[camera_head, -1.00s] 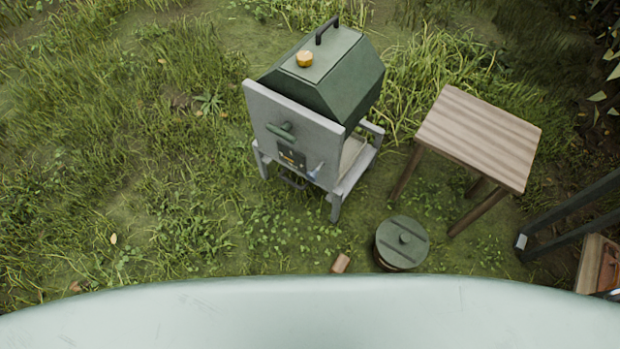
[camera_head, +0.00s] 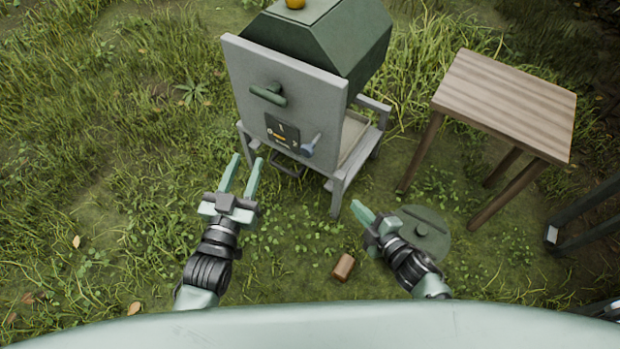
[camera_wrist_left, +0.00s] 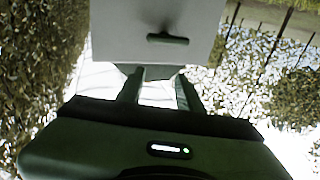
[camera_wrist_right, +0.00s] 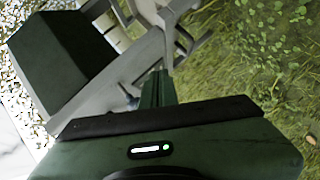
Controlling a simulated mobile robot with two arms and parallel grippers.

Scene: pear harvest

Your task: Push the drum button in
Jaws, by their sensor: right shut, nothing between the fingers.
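The green drum (camera_head: 325,40) sits on a grey frame with a grey front panel (camera_head: 240,75). The panel bears a green handle (camera_head: 268,94) and a small dark control plate (camera_head: 282,132) with a yellow mark; which part is the button is too small to tell. A blue-grey lever (camera_head: 311,146) sticks out beside the plate. My left gripper (camera_head: 242,172) is open and empty, in front of and below the panel's left side. My right gripper (camera_head: 360,210) is shut and empty, near the frame's front right leg. The drum also shows in the right wrist view (camera_wrist_right: 65,60).
A slatted wooden table (camera_head: 505,105) stands to the right. A round green-lidded container (camera_head: 432,236) sits behind my right gripper, partly hidden. A small brown block (camera_head: 343,267) lies on the grass between my arms. Grass at the left is free.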

